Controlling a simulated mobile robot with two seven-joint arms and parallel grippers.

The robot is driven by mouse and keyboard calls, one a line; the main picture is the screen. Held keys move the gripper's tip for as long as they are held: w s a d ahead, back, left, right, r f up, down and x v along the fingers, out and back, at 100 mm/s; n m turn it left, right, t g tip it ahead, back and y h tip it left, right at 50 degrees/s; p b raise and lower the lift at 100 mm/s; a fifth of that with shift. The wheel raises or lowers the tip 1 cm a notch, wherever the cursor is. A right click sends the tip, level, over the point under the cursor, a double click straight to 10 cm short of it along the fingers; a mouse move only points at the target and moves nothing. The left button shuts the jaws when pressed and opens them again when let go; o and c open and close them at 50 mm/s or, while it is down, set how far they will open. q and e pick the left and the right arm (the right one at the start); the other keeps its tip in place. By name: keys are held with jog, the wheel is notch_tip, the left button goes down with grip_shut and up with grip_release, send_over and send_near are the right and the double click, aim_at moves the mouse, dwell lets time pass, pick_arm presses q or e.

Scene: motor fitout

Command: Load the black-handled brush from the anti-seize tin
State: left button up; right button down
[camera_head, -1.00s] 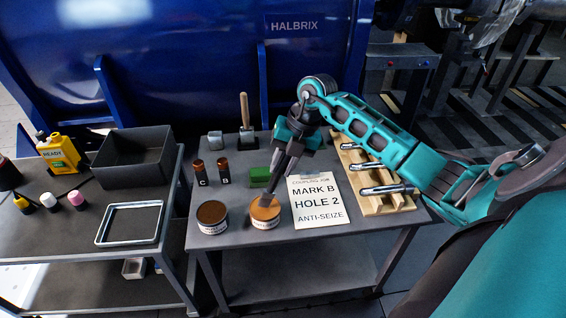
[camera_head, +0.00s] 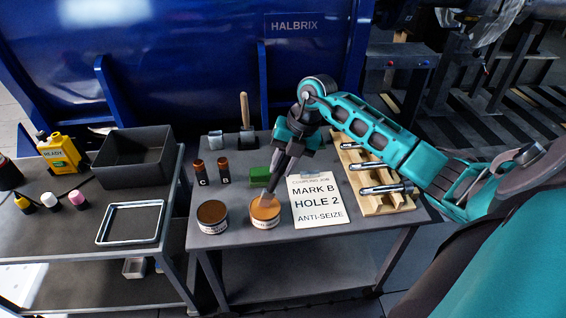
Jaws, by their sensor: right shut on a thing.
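My right gripper (camera_head: 281,173) comes down over the table and is shut on the black-handled brush (camera_head: 268,194). The brush is tilted, and its bristle end is at the top of the right-hand tin (camera_head: 265,222), which has a copper-orange top. Whether the bristles touch the contents is too small to tell, and the fingers hide most of the handle. A second tin (camera_head: 212,228) with a darker brown top stands to its left. The small tin labels are unreadable. A job card (camera_head: 318,207) beside the tins reads "MARK B, HOLE 2, ANTI-SEIZE". My left gripper is out of view.
Two brown bottles marked C (camera_head: 199,172) and B (camera_head: 224,170) and a green block (camera_head: 260,176) stand behind the tins. A wooden rack (camera_head: 372,202) with metal bolts lies right of the card. A wooden-handled brush (camera_head: 245,112) stands upright at the back.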

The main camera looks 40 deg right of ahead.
jog(key=shift+r+p, duration=0.8)
jog(key=shift+p, duration=0.05)
notch_tip(320, 180, up, 3)
jog(key=shift+f+p, duration=0.1)
jog(key=shift+p, duration=1.1)
notch_tip(320, 180, up, 2)
jog(key=shift+p, duration=0.9)
jog(key=shift+r+p, duration=0.3)
jog(key=shift+r, duration=0.05)
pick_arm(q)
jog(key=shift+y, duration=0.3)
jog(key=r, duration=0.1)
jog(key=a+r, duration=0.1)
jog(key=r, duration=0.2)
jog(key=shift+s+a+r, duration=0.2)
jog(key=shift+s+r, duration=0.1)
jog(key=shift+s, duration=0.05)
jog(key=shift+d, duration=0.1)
pick_arm(e)
jog(key=shift+a, duration=0.1)
